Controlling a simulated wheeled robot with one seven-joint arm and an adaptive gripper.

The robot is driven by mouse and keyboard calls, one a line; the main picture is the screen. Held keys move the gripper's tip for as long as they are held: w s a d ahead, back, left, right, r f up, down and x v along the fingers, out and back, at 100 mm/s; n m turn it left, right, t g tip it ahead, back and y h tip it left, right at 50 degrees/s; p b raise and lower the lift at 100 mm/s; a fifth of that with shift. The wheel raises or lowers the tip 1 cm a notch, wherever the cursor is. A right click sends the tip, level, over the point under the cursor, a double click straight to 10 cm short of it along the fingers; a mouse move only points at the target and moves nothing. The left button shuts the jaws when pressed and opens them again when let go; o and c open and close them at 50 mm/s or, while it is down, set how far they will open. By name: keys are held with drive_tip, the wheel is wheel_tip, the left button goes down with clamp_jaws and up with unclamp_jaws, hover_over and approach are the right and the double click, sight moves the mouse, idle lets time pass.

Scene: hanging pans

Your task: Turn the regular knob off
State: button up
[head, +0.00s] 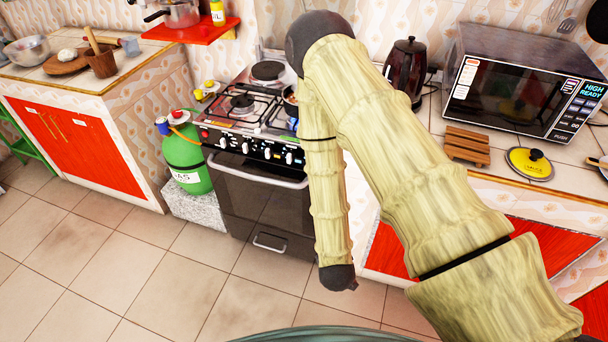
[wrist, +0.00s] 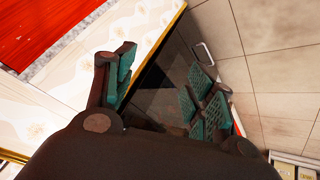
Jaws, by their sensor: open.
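The stove (head: 262,190) stands left of centre in the head view. Its front panel has a row of pale knobs (head: 267,153) above the oven door handle. Which one is the regular knob, and how each is turned, I cannot tell. My gripper (wrist: 161,62) shows in the wrist view with its teal-padded fingers spread apart and nothing between them. Beyond the fingers is a dark surface that looks like the oven front (wrist: 165,85). No knob shows in the wrist view. In the head view my arm hangs in front of the stove's right side, and the fingers cannot be made out.
A green gas bottle (head: 186,160) stands left of the stove. A pan (head: 291,100), partly hidden by my arm, is on the burners. The tiled floor (head: 150,270) in front is clear.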

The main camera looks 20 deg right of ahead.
drive_tip(key=w+a+r+n+t+h+b, duration=0.1)
drive_tip(key=w+a+r+t+h+b, duration=0.2)
drive_tip(key=w+r, duration=0.45)
drive_tip(key=w+a+r+t+h+b, duration=0.25)
drive_tip(key=w+r+t+h, duration=0.2)
drive_tip(key=w, duration=0.65)
drive_tip(key=shift+t, duration=0.35)
drive_tip(key=p+x, duration=0.1)
drive_tip(key=x, duration=0.9)
drive_tip(key=shift+w+d+p, duration=0.25)
drive_tip(key=shift+d+p, duration=0.1)
drive_tip(key=shift+f, duration=0.1)
drive_tip(key=c, duration=1)
